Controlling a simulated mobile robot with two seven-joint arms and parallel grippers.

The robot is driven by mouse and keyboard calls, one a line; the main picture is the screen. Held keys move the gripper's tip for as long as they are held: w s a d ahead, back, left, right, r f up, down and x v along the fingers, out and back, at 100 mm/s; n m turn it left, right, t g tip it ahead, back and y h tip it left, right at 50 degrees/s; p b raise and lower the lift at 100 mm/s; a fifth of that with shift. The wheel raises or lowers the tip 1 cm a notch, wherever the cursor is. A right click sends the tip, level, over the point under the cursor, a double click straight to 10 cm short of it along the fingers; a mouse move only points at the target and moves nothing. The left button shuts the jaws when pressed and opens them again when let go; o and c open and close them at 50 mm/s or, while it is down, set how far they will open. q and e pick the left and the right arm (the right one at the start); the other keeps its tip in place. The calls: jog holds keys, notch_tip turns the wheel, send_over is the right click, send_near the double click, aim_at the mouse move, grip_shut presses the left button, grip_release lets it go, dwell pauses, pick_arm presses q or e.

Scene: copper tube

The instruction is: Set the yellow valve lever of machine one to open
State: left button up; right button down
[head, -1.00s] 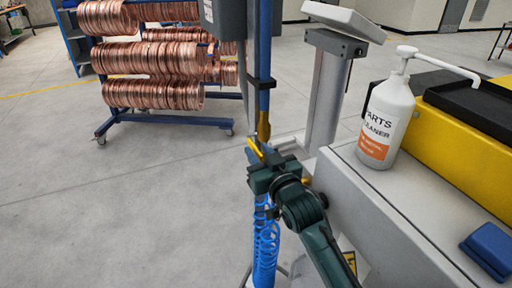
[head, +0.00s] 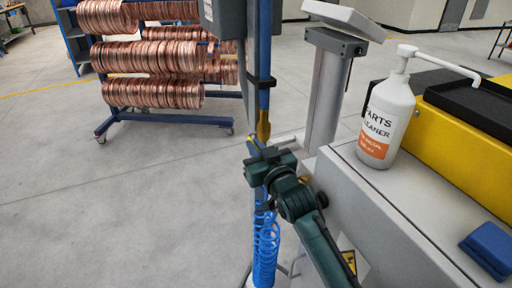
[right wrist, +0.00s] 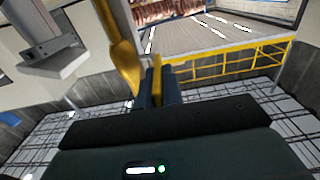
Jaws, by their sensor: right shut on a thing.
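The yellow valve lever (head: 253,142) shows as a small piece at the fingers of my right gripper (head: 258,158); the rest is hidden behind the gripper. In the right wrist view the lever (right wrist: 157,68) stands between the two dark fingertips of the right gripper (right wrist: 157,92), which is shut on it. The brass-coloured valve body (right wrist: 123,62) is just left of the fingers there. In the head view the valve body (head: 263,128) sits at the lower end of a blue upright pipe (head: 264,95). The left gripper is not in view.
A coiled blue hose (head: 265,235) hangs below the valve. A grey machine cabinet (head: 365,205) stands close on the right, with a parts cleaner bottle (head: 386,120) on top. A rack of copper coils (head: 160,60) stands behind. The floor on the left is clear.

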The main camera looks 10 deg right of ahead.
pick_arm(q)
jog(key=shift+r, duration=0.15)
